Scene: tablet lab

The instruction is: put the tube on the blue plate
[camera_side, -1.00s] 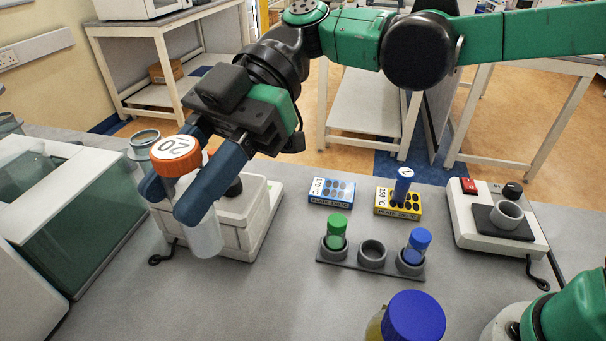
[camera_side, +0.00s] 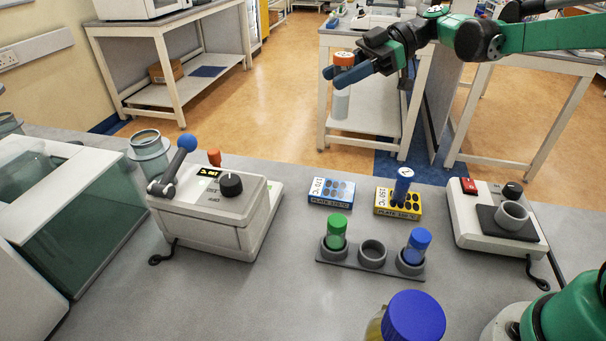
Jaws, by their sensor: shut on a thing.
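My gripper (camera_side: 338,75) is shut on an orange-capped tube (camera_side: 341,104). The tube has a clear, pale body and hangs upright, high and apart from the bench, against the background table. The blue plate (camera_side: 331,193), a small blue block with dark wells and a "170 °C" label, lies on the bench lower in the picture than my gripper. Nothing shows on it. Beside it on the right is a yellow plate (camera_side: 384,205) marked "150 °C".
A grey rack (camera_side: 345,259) holds a green-capped tube (camera_side: 336,231) and a blue-capped tube; its middle ring is empty. A white device with a knob (camera_side: 213,212) stands left, another device (camera_side: 497,225) right. A large blue-capped bottle (camera_side: 413,315) is in front.

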